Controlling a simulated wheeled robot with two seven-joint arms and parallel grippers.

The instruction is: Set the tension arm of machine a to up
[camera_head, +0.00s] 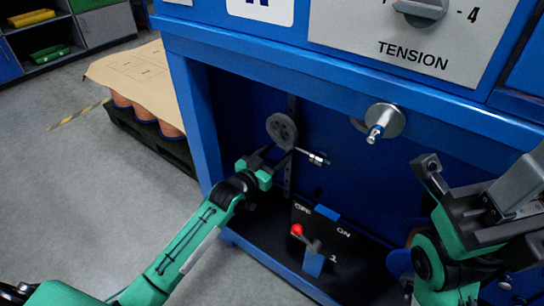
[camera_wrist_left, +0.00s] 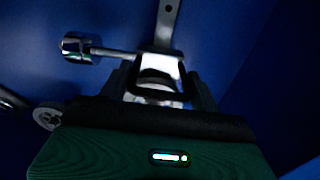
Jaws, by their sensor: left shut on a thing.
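Machine a is the blue cabinet (camera_head: 330,55) with a TENSION dial (camera_head: 420,10) on its front panel. Inside its open bay are a grey pulley wheel (camera_head: 282,130) and a short metal rod with a knob end (camera_head: 314,158), parts of the tension arm. My left gripper (camera_head: 268,166) is at this arm, just below the pulley. In the left wrist view my left gripper (camera_wrist_left: 160,92) is shut on a shiny metal piece of the tension arm (camera_wrist_left: 160,66), with the rod and knob (camera_wrist_left: 78,47) reaching left. My right gripper (camera_head: 450,190) is at the right, away from the arm; its fingertips are unclear.
A red-knobbed lever (camera_head: 297,231) stands on an OFF/ON panel (camera_head: 320,222) low in the bay. A metal spindle (camera_head: 385,121) projects from the machine at upper right. A pallet (camera_head: 150,135) with covered orange rolls stands left. The grey floor (camera_head: 70,185) at left is open.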

